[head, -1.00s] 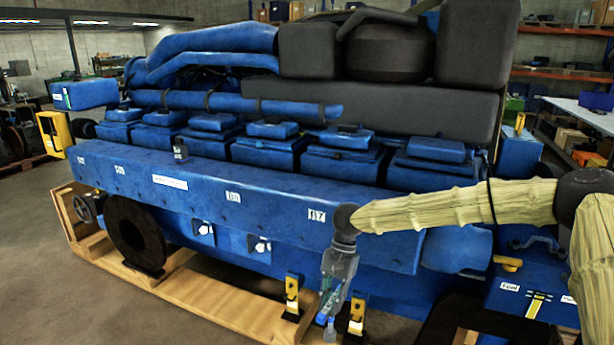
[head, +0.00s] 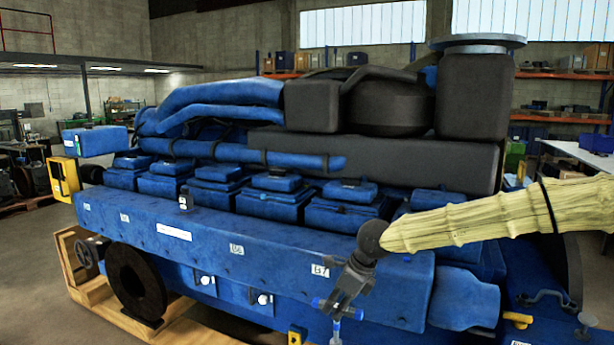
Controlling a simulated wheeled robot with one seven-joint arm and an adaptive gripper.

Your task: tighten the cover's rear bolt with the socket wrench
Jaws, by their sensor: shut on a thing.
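My gripper (head: 340,303) hangs in front of the engine's near side, below the B7 label. It is shut on what looks like the socket wrench (head: 336,328), whose blue ends show on both sides of the fingers and whose lower part points down past the frame's bottom edge. The large blue engine (head: 250,237) fills the middle of the view. Two white round fittings on dark plates, a left one (head: 205,280) and a right one (head: 263,299), sit on its lower side, left of the gripper. I cannot tell which part is the cover or its rear bolt.
A wooden stand (head: 130,315) and a black wheel (head: 137,284) are at lower left. A yellow box (head: 64,179) is at far left.

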